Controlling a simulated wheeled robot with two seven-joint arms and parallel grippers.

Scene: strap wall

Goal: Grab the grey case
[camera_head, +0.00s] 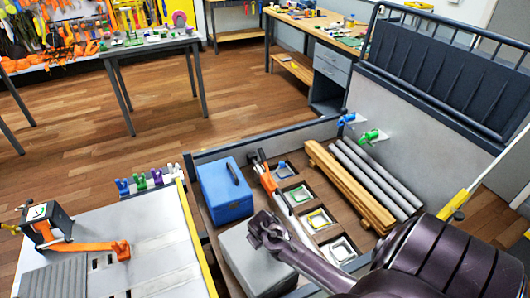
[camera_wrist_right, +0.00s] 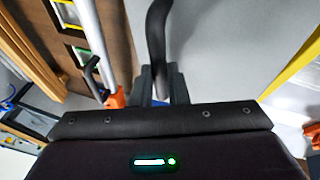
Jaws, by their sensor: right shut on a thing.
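The grey case (camera_head: 252,268) sits in the near left part of the brown-floored tray, just below the blue case. My right arm comes in from the right, and my right gripper (camera_head: 262,234) is at the top of the grey case. In the right wrist view the grippers' fingers (camera_wrist_right: 163,88) are shut on the dark handle (camera_wrist_right: 158,35) of the case, whose grey top (camera_wrist_right: 215,50) fills the area behind. I cannot tell whether the case is lifted. My left gripper is not in view.
The blue case (camera_head: 225,192) stands just behind the grey case. An orange-and-white long tool (camera_head: 268,184), wooden bars (camera_head: 345,187) and grey pipes (camera_head: 378,177) lie to the right. A workbench with a yellow edge (camera_head: 196,240) is close on the left.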

